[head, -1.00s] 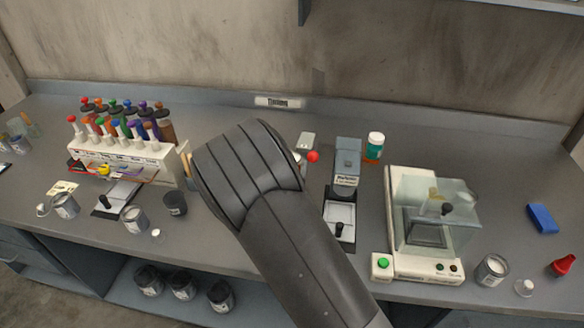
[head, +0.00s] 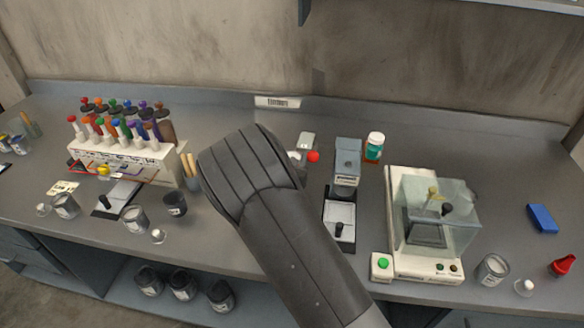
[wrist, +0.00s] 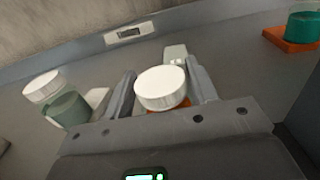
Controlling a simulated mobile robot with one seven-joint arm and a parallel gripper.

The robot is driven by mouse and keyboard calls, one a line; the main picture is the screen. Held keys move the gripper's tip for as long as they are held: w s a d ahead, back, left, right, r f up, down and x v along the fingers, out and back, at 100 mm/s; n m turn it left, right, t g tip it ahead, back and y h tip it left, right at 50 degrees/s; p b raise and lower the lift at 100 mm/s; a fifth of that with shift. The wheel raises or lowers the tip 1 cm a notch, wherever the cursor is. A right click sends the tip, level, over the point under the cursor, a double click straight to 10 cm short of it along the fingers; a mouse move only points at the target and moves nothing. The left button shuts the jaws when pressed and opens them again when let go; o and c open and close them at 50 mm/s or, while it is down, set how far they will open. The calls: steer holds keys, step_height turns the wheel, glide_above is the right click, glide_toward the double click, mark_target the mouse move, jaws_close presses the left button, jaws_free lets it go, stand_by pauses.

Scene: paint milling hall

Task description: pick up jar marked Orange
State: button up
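In the wrist view a jar with a white lid (wrist: 161,87) stands between the fingers of my gripper (wrist: 162,90). A strip of orange shows under its lid; no name on it can be read. The fingers are spread, one on each side of the lid, with narrow gaps that look open. In the head view my arm hides the gripper and most of this spot. A second jar, white-lidded with a grey-green body (wrist: 65,108), stands to the left in the wrist view, outside the fingers.
A teal bottle with a white cap (head: 374,147) stands right of a grey instrument (head: 346,165). A glass-cased balance (head: 435,215) is farther right. A rack of coloured-top bottles (head: 125,155) and a brush holder (head: 192,180) are left.

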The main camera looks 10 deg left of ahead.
steer(key=c, duration=0.7)
